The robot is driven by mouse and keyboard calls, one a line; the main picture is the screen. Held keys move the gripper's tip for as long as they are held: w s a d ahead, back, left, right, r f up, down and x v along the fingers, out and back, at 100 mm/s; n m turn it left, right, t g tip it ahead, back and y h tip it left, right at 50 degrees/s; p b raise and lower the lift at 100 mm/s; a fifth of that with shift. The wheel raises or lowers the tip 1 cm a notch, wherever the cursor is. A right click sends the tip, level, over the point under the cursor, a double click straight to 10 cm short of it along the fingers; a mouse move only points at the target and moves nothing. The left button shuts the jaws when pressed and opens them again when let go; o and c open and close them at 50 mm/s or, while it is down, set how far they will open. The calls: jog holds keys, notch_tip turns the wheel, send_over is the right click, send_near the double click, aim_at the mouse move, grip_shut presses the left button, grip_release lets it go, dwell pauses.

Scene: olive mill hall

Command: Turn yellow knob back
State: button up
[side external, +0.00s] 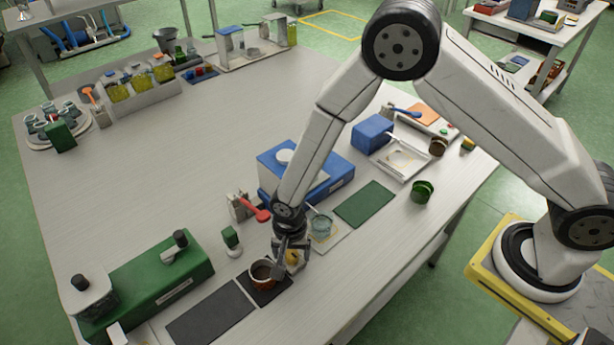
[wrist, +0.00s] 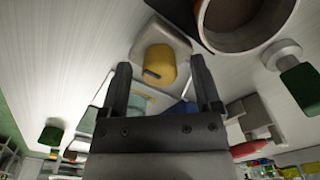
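The yellow knob (wrist: 158,62) sits on a pale rounded base (wrist: 177,38) and has a dark mark on its lower left side. In the side external view the knob (side external: 292,257) is mostly hidden by my gripper. My gripper (side external: 287,250) is low over the table at the knob. In the wrist view my gripper (wrist: 160,72) is open, with its two dark fingers well apart. The knob shows in the gap between the fingertips, with space visible on both sides. Whether the fingertips are level with the knob or above it, I cannot tell.
A brown cup (side external: 262,272) stands on a dark mat close to my gripper's left; it also shows in the wrist view (wrist: 236,38). A glass dish (side external: 322,228), a red-handled item (side external: 257,212) and a small green-topped item (side external: 231,238) are nearby. A blue device (side external: 330,187) stands behind.

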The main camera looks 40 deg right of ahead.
aim_at(292, 253)
jog(key=shift+r, duration=0.15)
jog(key=shift+r, duration=3.8)
jog(key=shift+d+r, duration=0.4)
jog(key=shift+d, duration=0.1)
jog(key=s+d+r+n+t, duration=0.1)
jog(key=s+d+r+n, duration=0.3)
jog(key=d, duration=0.5)
jog(key=s+d+r+n+t, duration=0.1)
jog(key=s+d+r+n, duration=0.4)
jog(key=d+r, duration=0.2)
jog(key=shift+d+r+t, duration=0.15)
jog(key=shift+d+t, duration=0.15)
jog(key=shift+d, duration=0.7)
